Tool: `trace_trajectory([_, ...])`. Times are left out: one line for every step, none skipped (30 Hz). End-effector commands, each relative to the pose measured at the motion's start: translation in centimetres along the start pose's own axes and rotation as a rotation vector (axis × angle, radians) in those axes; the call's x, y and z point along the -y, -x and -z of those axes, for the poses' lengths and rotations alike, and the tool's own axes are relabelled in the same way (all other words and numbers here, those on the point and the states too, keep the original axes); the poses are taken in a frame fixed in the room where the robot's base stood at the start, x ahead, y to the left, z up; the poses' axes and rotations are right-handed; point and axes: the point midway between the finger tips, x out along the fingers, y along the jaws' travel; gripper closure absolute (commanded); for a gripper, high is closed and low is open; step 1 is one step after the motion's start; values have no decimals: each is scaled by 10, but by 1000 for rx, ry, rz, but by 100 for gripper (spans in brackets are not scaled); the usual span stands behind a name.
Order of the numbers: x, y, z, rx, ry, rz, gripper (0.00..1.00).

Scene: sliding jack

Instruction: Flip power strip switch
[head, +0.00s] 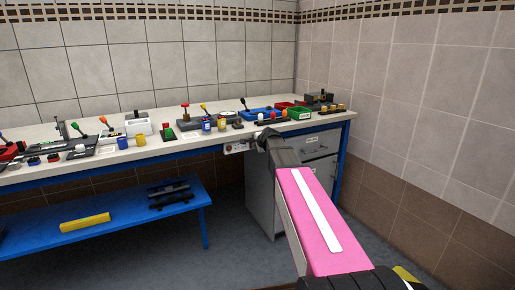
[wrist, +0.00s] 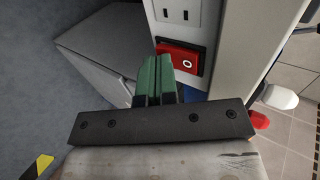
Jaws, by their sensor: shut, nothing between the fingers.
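The power strip (wrist: 207,22) is a white bar with a slotted outlet and a red rocker switch (wrist: 187,59) marked with a white circle, in the upper middle of the wrist view. In the head view the strip (head: 236,147) shows small, fixed along the front edge of the workbench. My gripper (wrist: 157,60) has green fingers pressed together with nothing between them. The fingertips overlap the left part of the red switch in the wrist view. I cannot tell whether they touch it. In the head view the fingertips are hidden beside the strip.
The long workbench (head: 188,144) carries many small levers, buttons, and bins. A grey drawer cabinet (head: 261,196) stands under it, right behind my arm. A low blue bench (head: 130,214) holds a yellow bar (head: 85,222) at the left. A tiled wall closes the right side.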

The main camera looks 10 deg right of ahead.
Motion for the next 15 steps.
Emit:
trace_trajectory([0,0,0,0,0,0,100])
trace_trajectory([0,0,0,0,0,0,100])
trace_trajectory([0,0,0,0,0,0,100])
trace_trajectory([0,0,0,0,0,0,100])
trace_trajectory([0,0,0,0,0,0,100])
trace_trajectory([0,0,0,0,0,0,100])
trace_trajectory([0,0,0,0,0,0,100])
trace_trajectory([0,-1,0,0,0,0,100])
trace_trajectory([1,-4,0,0,0,0,100])
trace_trajectory([1,-5,0,0,0,0,100])
trace_trajectory([1,-4,0,0,0,0,100])
trace_trajectory([1,-4,0,0,0,0,100])
trace_trajectory([1,-4,0,0,0,0,100])
trace_trajectory([1,-4,0,0,0,0,100])
trace_trajectory([1,-4,0,0,0,0,100])
